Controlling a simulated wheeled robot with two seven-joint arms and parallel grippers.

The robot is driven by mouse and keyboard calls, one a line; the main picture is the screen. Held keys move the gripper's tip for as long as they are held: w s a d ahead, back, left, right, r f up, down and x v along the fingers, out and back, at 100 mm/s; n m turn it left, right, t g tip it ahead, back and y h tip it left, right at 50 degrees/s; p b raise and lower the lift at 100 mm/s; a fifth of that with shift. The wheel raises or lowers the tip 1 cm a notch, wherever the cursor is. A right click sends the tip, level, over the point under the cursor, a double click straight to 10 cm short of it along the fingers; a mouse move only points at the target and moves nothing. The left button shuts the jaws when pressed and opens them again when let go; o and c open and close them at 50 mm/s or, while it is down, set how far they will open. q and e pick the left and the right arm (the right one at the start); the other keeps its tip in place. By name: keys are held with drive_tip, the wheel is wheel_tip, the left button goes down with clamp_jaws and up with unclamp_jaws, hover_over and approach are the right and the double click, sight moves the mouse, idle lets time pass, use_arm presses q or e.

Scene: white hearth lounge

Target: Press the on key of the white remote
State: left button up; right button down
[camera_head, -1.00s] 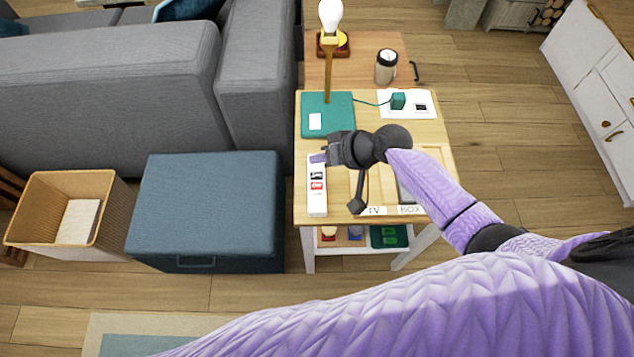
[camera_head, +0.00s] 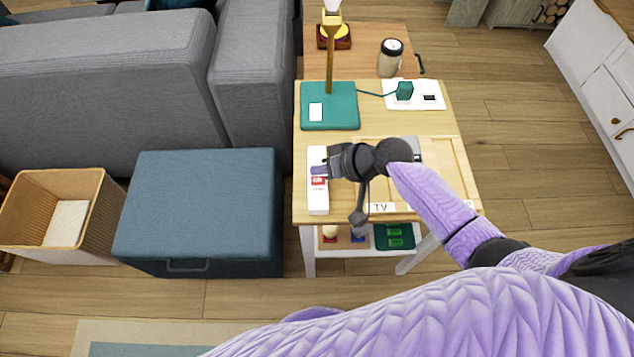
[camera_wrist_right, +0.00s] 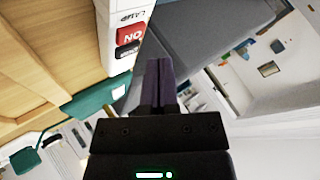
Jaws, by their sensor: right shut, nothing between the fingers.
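The white remote (camera_head: 318,202) lies on the wooden side table, its long side running away from me. Its red key (camera_head: 319,181) shows just on the near side of my right fingertips. In the wrist view the remote (camera_wrist_right: 129,8) shows the red key (camera_wrist_right: 131,35) marked ON, under a LAMP label, with a dark key (camera_wrist_right: 127,51) beside it. My right gripper (camera_head: 319,170) is shut and empty, its purple fingertips over the remote near the dark key. I cannot tell whether they touch it. My left gripper is not in view.
A blue storage box (camera_head: 200,205) and a wicker bin (camera_head: 95,215) stand left.

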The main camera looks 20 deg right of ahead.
sight(318, 180)
drive_tip(key=shift+f+b, duration=0.3)
drive_tip(key=shift+f, duration=0.5)
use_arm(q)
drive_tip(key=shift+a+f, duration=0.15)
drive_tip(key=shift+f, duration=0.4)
use_arm(e)
drive_tip(key=shift+r, duration=0.1)
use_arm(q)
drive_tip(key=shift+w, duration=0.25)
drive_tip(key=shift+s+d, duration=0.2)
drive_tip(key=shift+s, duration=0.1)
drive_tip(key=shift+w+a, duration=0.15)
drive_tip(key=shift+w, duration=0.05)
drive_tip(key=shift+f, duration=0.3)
use_arm(e)
drive_tip(key=shift+f, duration=0.4)
